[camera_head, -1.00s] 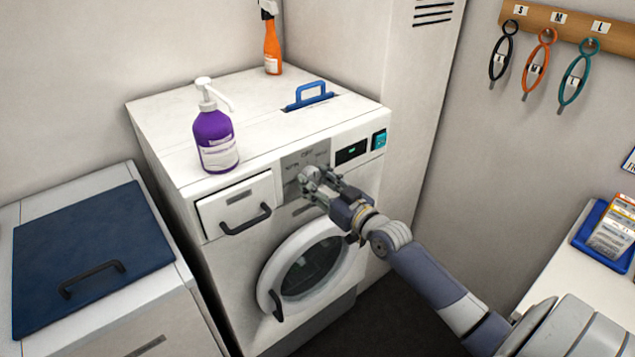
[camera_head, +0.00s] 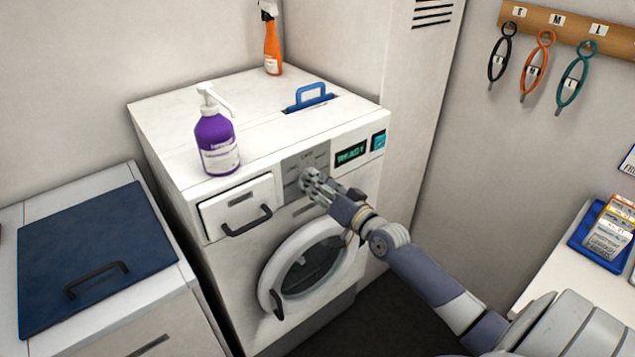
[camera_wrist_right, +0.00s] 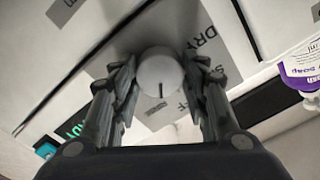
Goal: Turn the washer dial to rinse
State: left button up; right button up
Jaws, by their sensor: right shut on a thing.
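The white washer (camera_head: 262,120) stands in the middle of the head view. Its round white dial (camera_wrist_right: 160,74) shows in the right wrist view on a grey panel, with a dark pointer line toward the picture's bottom. "DRY" is readable on the panel; other labels are partly hidden by the fingers. My right gripper (camera_head: 311,183) is at the panel, and in the wrist view its two fingers (camera_wrist_right: 160,88) are shut on the dial from both sides. In the head view the gripper hides the dial. The display (camera_head: 350,153) reads "READY" in green. My left gripper is not in view.
A purple pump bottle (camera_head: 217,140) and an orange spray bottle (camera_head: 271,42) stand on the washer top, near a blue handle (camera_head: 307,96). A drawer (camera_head: 238,207) sits left of the panel. The round door (camera_head: 308,268) is below. A blue-lidded cabinet (camera_head: 90,245) is at left.

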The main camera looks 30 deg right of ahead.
jog(key=shift+m, duration=1.1)
jog(key=o, duration=1.1)
jog(key=shift+s, duration=0.1)
jog(key=s, duration=0.7)
jog(key=s+d, duration=0.1)
jog(key=s, duration=0.3)
jog(key=shift+s, duration=0.35)
